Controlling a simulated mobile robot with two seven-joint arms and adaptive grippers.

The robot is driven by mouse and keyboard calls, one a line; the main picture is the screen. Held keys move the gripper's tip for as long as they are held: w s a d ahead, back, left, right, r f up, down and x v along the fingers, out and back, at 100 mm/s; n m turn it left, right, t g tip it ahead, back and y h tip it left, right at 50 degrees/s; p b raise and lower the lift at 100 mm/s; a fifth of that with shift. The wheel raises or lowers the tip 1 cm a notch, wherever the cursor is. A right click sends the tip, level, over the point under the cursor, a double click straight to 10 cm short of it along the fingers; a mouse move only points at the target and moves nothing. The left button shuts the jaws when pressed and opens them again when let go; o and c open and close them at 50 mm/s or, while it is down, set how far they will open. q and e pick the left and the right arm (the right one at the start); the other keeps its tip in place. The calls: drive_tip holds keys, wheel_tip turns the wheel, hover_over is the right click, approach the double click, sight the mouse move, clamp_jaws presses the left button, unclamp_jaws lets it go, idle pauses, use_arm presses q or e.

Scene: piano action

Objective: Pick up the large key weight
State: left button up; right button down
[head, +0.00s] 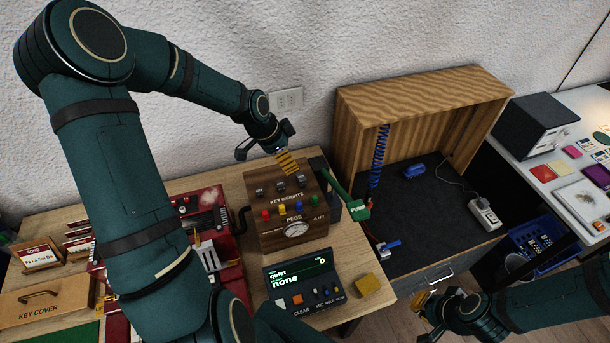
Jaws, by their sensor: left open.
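The wooden box labelled KEY WEIGHTS (264,216) stands on the table. Three small grey weights sit in a row on its sloped upper face: a left one (259,192), a middle one (280,187) and a right one (302,181). I cannot tell from their size which is the large one. My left gripper (277,154) is open, above and behind the row. A yellow ridged piece (287,162) shows at it, probably a finger pad. My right gripper (428,316) is low at the right, over the floor; its jaws are unclear.
Coloured pegs and a dial (296,229) are on the box's lower front. A green PUMP handle (357,210) stands close at its right. A display panel (300,280) and a yellow block (366,284) lie in front. A red machine (205,235) is at the left.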

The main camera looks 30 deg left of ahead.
sight(299, 177)
use_arm(q)
drive_tip(key=x, duration=0.6)
drive_tip(key=shift+d+f, duration=0.1)
drive_tip(key=shift+s+b+x, duration=0.15)
drive_tip(key=shift+x, duration=1.2)
drive_tip(key=shift+s+b+x, duration=0.15)
drive_tip(key=shift+x, duration=1.15)
drive_tip(key=shift+f, duration=0.1)
drive_tip(key=shift+s, duration=0.1)
clamp_jaws()
